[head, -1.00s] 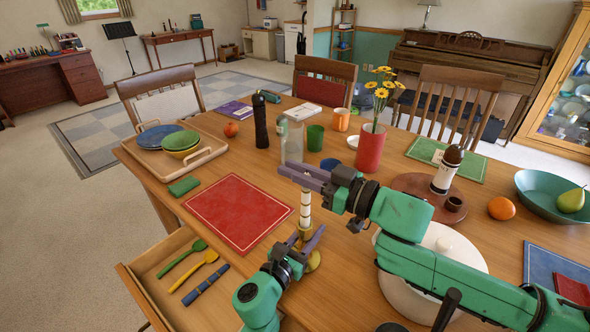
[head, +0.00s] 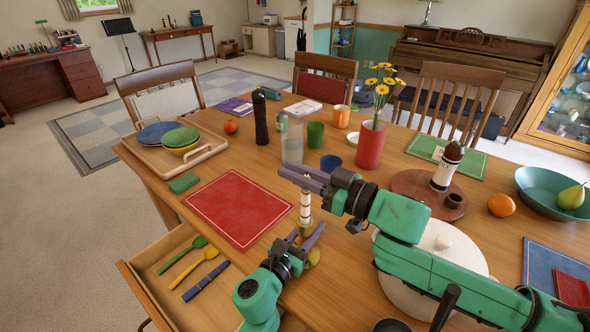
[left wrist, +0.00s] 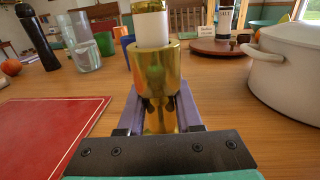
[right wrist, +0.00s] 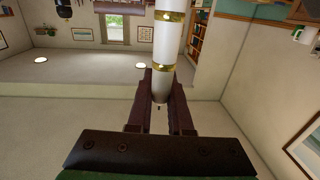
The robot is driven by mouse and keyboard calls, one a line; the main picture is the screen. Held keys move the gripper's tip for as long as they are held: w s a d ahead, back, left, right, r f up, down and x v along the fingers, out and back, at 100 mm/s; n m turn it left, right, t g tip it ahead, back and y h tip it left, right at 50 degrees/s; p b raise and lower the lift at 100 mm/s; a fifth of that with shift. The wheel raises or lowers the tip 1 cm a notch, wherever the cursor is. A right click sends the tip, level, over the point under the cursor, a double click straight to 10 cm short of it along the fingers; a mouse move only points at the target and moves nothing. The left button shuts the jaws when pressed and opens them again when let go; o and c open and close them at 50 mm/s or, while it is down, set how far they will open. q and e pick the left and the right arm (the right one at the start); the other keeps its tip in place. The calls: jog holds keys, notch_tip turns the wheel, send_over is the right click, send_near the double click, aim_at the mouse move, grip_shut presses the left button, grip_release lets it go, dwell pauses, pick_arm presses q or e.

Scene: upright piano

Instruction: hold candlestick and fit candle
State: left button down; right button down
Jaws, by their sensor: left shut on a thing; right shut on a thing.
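The brass candlestick (head: 313,258) stands over the table, its gold cup (left wrist: 157,70) large in the left wrist view. My left gripper (head: 307,238) is shut on it below the cup. The white candle with gold bands (head: 305,207) is upright above it; it also shows in the right wrist view (right wrist: 167,45). My right gripper (head: 304,178) is shut on the candle near its upper end. In the left wrist view the candle's lower end (left wrist: 151,30) meets the cup's mouth. I cannot tell how deep it sits.
A white lidded pot (head: 415,300) stands close on the right, under my right arm. A red placemat (head: 240,210) lies to the left. An open drawer (head: 160,260) juts out at front left.

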jog(key=shift+f, duration=0.1)
jog(key=c, duration=0.8)
grip_release()
jog(key=shift+o, duration=0.2)
jog(key=v, duration=1.2)
pick_arm(q)
jog(key=c, duration=0.5)
grip_release()
pick_arm(e)
jog(key=shift+f, duration=0.1)
